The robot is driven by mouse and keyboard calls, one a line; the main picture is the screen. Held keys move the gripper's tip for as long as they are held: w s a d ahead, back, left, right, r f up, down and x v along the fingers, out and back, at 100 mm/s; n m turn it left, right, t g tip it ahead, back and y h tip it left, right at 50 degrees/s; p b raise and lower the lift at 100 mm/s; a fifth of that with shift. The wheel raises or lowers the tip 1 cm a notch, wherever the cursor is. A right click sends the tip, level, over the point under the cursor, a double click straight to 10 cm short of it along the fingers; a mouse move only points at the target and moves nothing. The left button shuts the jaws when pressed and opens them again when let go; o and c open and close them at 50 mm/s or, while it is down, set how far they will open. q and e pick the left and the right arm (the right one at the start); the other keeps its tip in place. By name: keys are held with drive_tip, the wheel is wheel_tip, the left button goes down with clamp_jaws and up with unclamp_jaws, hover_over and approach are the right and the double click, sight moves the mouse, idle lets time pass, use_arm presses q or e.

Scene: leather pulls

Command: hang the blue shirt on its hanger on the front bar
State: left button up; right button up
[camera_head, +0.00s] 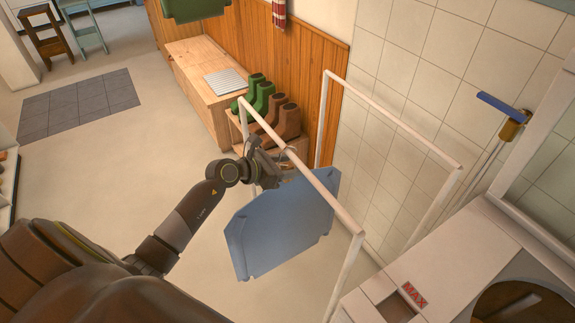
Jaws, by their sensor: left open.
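The blue shirt (280,228) hangs just below the white front bar (305,175) of the rack, spread flat and facing my side. A thin hanger piece (291,151) shows at the bar above the shirt; most of the hanger is hidden by my gripper and the shirt. I cannot clearly see how its hook sits on the bar. My left gripper (272,167) is open, close beside the bar at the shirt's upper left end. My right gripper is not in view.
The rack's back bar (390,118) is empty. Green boots (258,92) and brown boots (280,120) stand behind the rack near a wooden bench (195,75). The floor to the left is open.

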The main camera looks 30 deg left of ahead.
use_arm(q)
drive_tip(key=shift+f, duration=0.1)
drive_tip(key=shift+s+a, duration=0.15)
drive_tip(key=shift+s, duration=0.05)
drive_tip(key=b+v, duration=0.2)
drive_tip(key=v, duration=1.5)
drive_tip(key=shift+r, duration=0.25)
drive_tip(key=shift+w, duration=0.1)
